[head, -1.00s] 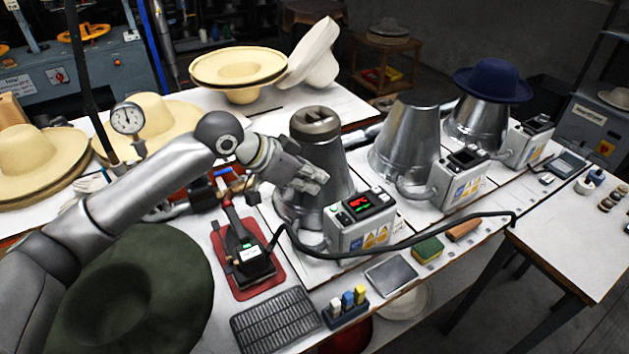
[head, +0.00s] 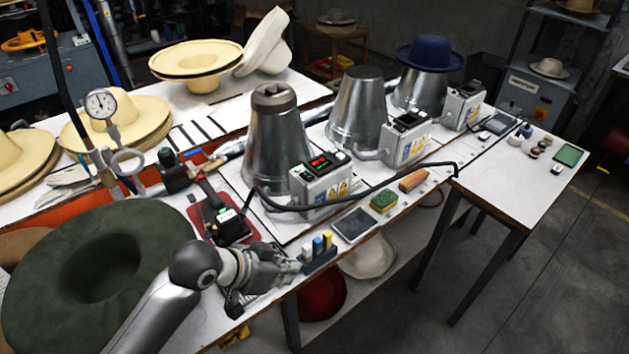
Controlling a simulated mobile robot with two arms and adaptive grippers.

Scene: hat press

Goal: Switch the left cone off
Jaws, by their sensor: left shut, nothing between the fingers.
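The left cone (head: 277,150) is a metal cone with a grey ring-shaped top, standing on the long white table. Its grey control box (head: 312,192) is in front of it, with yellow warning labels. The display (head: 320,162) on the box is lit, with red and some green showing; the finer marks are too small to read. My left gripper (head: 292,276) is shut and empty, low at the table's front edge, below and left of the control box and apart from it. It partly covers the black rack there. My right gripper is not in view.
The middle cone (head: 356,108) and a far cone under a blue hat (head: 428,54) stand to the right with their own boxes. A black cable (head: 375,174) runs across the front of the left box. A rack of coloured sticks (head: 320,250) stands beside my gripper.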

